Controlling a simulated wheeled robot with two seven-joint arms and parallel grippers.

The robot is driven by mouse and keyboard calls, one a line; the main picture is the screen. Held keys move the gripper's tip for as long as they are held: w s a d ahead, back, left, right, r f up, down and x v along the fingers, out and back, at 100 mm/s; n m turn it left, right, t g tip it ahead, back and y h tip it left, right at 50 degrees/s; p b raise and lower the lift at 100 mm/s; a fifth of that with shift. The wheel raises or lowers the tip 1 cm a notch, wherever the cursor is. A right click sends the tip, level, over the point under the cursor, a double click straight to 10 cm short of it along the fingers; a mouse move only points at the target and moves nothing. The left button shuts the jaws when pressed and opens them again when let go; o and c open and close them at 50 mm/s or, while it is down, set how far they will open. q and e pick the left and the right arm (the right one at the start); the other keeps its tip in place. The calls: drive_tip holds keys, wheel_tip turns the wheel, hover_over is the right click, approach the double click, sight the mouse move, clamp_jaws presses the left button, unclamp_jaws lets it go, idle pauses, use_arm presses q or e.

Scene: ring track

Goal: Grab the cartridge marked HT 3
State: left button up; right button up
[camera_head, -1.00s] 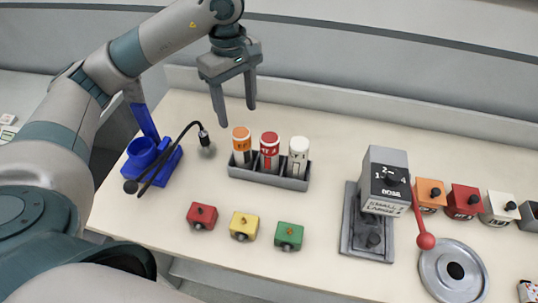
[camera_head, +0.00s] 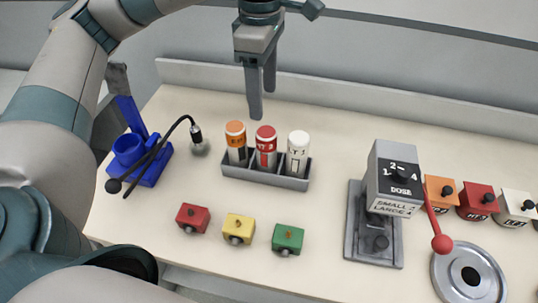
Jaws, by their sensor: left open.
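Three upright cartridges stand in a grey rack (camera_head: 265,178): an orange-capped one (camera_head: 236,143) on the left, a red-capped one (camera_head: 266,147) in the middle and a white-capped one (camera_head: 298,152) on the right. Each has small dark lettering; the red and white ones' marks are too small to read surely as HT 3. My left gripper (camera_head: 263,103) points down, open and empty. Its fingertips are just above and behind the red cap in the picture, apart from the cartridges. My right gripper is not in view.
Left of the rack stand a blue holder (camera_head: 128,150) and a bent black lamp-like arm (camera_head: 165,145). Red (camera_head: 193,218), yellow (camera_head: 238,228) and green (camera_head: 288,238) blocks lie in front. A grey dose press (camera_head: 392,185) with a red-knobbed lever stands right, beside coloured boxes (camera_head: 477,200).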

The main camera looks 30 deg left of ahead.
sight(265, 133)
use_arm(q)
drive_tip(key=shift+s+d+r+n, duration=0.15)
drive_tip(key=shift+d+n, duration=0.1)
drive_tip(key=shift+n, duration=0.15)
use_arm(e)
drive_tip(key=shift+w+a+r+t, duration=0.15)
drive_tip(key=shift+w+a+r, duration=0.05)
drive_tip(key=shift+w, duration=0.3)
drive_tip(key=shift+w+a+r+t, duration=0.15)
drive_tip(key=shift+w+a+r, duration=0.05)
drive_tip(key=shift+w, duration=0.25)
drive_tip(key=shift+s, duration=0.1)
use_arm(q)
wheel_tip(265, 133, down, 12)
drive_tip(key=p, duration=0.3)
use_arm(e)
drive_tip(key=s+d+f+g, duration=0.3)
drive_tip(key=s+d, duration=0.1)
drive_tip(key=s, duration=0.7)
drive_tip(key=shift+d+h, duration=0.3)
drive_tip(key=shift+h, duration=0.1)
use_arm(q)
drive_tip(key=shift+f, duration=0.2)
